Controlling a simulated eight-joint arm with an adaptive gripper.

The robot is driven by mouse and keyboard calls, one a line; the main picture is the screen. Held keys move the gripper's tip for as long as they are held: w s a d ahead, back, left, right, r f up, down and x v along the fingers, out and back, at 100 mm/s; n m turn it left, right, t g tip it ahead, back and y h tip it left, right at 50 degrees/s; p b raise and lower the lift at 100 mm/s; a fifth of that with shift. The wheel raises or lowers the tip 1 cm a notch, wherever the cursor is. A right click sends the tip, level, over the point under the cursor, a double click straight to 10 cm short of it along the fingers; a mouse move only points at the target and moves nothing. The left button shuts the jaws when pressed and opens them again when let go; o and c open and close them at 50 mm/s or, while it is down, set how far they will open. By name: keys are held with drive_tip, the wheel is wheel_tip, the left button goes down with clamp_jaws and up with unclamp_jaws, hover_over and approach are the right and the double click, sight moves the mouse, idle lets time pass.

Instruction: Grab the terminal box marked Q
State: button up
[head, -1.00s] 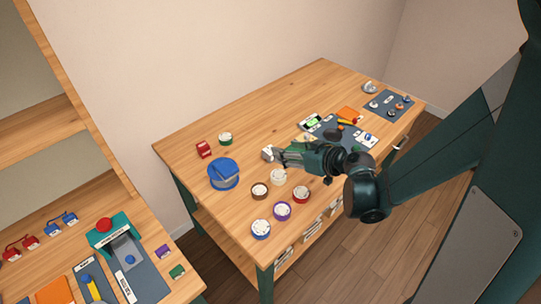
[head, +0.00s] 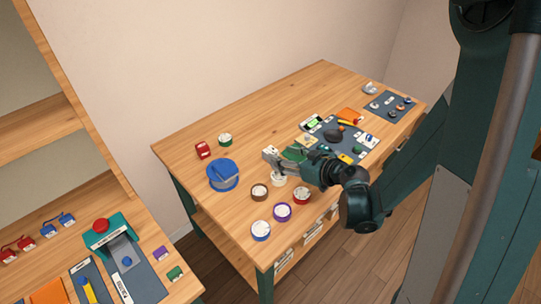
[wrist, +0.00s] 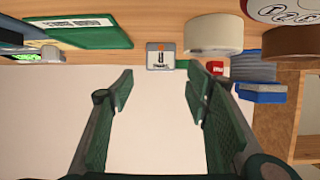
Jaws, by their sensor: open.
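A small grey box (wrist: 161,57) with a white label and an orange patch stands on the table, near the middle of the wrist view. Its mark is too small to read. In the head view it is the pale box (head: 270,154) just beyond my fingertips. My gripper (wrist: 162,78) is open and empty, its two green fingers on either side of the box's line in the upside-down wrist view. In the head view my gripper (head: 286,160) points left, low over the table. I cannot tell how much gap separates the fingertips from the box.
A green flat case (wrist: 85,36) lies on the other side.

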sight(272, 152)
drive_tip(key=shift+x, duration=1.3)
drive_tip(key=shift+w+a, duration=0.1)
drive_tip(key=shift+b+x, duration=0.55)
drive_tip(key=shift+x, duration=1.9)
drive_tip(key=shift+r, duration=0.1)
drive_tip(key=c, duration=1)
drive_tip(key=shift+r+p, duration=1.65)
drive_tip(key=shift+r, duration=3.35)
